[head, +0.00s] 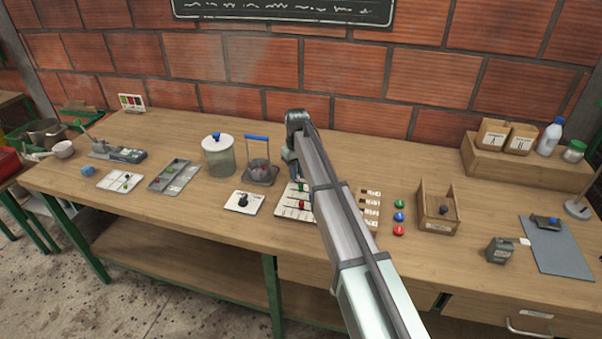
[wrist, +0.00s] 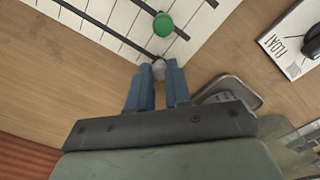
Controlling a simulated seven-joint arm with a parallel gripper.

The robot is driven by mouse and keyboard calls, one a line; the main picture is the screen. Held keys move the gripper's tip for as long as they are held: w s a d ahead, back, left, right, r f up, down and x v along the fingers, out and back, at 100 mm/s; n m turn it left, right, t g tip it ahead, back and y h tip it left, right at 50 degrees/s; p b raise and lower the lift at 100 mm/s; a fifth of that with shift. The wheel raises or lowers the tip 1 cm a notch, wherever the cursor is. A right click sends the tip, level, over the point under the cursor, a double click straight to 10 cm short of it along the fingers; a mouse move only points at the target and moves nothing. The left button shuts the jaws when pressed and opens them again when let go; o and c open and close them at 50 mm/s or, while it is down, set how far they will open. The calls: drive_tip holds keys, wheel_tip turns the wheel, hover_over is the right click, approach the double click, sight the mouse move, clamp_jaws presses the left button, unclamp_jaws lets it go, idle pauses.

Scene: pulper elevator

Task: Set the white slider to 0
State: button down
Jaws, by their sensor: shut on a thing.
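The white slider panel (head: 284,213) lies on the bench, partly hidden behind my arm in the head view. In the wrist view the panel (wrist: 205,18) shows dark slots with tick marks. The white slider knob (wrist: 158,70) sits at the end of a slot, close to the panel's edge. My gripper (wrist: 158,68) is shut on this knob, with one blue finger on each side. A green knob (wrist: 163,24) sits on a neighbouring slot. A red knob (head: 301,204) shows on the panel in the head view. The scale numbers cannot be read.
A white card with a black knob (head: 243,202) lies left of the panel. A metal tray with a blue-handled frame (head: 260,176) stands close behind. Red, blue (head: 399,217) and green buttons and a wooden box (head: 437,222) are to the right.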

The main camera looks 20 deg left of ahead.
drive_tip(key=shift+a, duration=0.2)
drive_tip(key=c, duration=1)
unclamp_jaws()
drive_tip(key=shift+c, duration=0.2)
wheel_tip(320, 180, up, 14)
drive_tip(key=shift+f, duration=0.1)
